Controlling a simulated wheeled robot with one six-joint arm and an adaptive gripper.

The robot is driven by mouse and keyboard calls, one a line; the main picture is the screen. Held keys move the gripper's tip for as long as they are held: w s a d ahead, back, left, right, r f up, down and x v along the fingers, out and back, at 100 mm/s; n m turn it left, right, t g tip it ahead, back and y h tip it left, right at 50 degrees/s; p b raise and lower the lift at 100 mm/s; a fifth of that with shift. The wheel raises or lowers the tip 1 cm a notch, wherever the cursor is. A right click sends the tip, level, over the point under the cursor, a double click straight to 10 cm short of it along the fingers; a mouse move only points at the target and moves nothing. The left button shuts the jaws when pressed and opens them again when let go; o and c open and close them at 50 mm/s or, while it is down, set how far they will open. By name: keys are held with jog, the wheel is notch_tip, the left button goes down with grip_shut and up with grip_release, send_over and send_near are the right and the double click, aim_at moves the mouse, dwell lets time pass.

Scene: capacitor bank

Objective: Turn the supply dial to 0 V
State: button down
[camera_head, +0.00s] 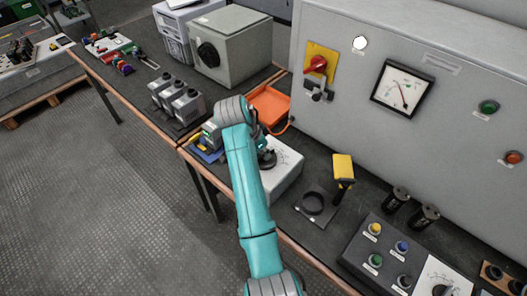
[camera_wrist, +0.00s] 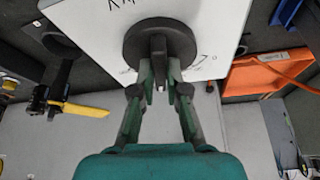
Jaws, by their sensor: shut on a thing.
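The supply dial (camera_wrist: 185,40) is a dark round knob with a raised grip bar, on the white face of a box (camera_wrist: 85,12). In the wrist view my gripper (camera_wrist: 160,78) has its two fingers closed on the bar from either side. The bar points roughly up and down in that view.
An orange tray (camera_head: 268,103) lies behind the box. A yellow-headed tool (camera_head: 343,168) and a dark ring holder (camera_head: 313,205) are to its right. The grey cabinet (camera_head: 440,130) carries a red switch (camera_head: 316,65) and a meter (camera_head: 402,89). Floor is clear at left.

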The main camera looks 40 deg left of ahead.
jog(key=n+y, duration=0.1)
jog(key=n, duration=0.2)
jog(key=shift+d, duration=0.1)
jog(key=n+y, duration=0.2)
jog(key=n, duration=0.2)
jog(key=shift+d+n, duration=0.1)
jog(key=shift+n, duration=0.2)
jog(key=n+g+y, duration=0.1)
jog(key=n, duration=0.2)
jog(key=n+y, duration=0.1)
jog(key=n, duration=0.2)
jog(key=shift+n+g, duration=0.3)
jog(key=shift+g, duration=0.1)
jog(key=shift+d, duration=0.1)
jog(key=c, duration=1.2)
grip_release()
jog(key=shift+w, duration=0.1)
